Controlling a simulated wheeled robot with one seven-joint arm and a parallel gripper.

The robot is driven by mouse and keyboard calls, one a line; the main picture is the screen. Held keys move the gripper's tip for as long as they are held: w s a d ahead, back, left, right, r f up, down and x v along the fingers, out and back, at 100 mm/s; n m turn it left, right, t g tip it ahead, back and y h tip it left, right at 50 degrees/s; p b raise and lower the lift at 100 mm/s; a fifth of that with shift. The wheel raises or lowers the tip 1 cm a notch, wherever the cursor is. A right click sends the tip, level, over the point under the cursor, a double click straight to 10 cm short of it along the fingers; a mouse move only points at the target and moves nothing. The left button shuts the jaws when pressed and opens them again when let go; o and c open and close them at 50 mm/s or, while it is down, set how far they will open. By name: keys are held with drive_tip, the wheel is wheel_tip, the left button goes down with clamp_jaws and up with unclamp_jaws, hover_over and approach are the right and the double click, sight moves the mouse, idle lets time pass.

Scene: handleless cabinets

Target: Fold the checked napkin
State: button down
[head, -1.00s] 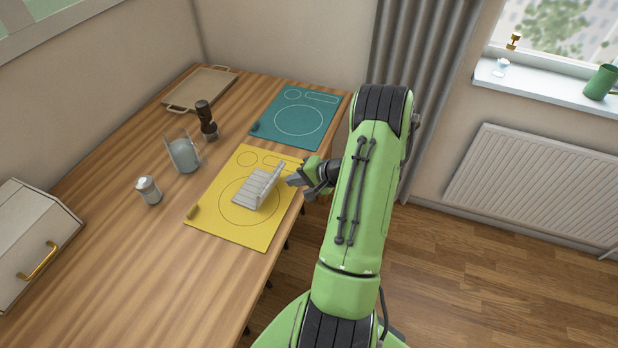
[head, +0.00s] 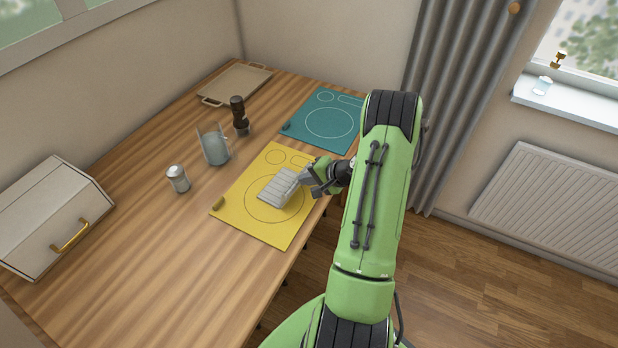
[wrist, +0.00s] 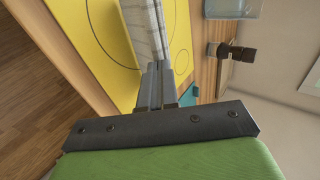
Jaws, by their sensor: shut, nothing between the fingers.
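The checked napkin (head: 278,190) is pale grey-white and lies as a narrow, flat-looking piece on the yellow mat (head: 245,213). It also shows as a pale strip in the wrist view (wrist: 143,28), just beyond the fingertips. My gripper (head: 302,177) is shut and empty, with its fingertips at the napkin's right end. In the wrist view the closed fingers (wrist: 156,75) point at the napkin and overlap its near end. I cannot tell whether they press on it. The gripper hides part of the napkin's right end.
A glass pitcher (head: 215,150), a shaker (head: 178,180) and a dark mill (head: 239,115) stand left of the yellow mat. A teal mat (head: 328,122) and a tray (head: 236,84) lie farther back. A white box (head: 50,215) stands at left. The front-left tabletop is clear.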

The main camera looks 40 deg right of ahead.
drive_tip(key=shift+w+a+r+g+p, duration=0.1)
drive_tip(key=shift+w+r+g+p, duration=0.25)
drive_tip(key=shift+p, duration=0.2)
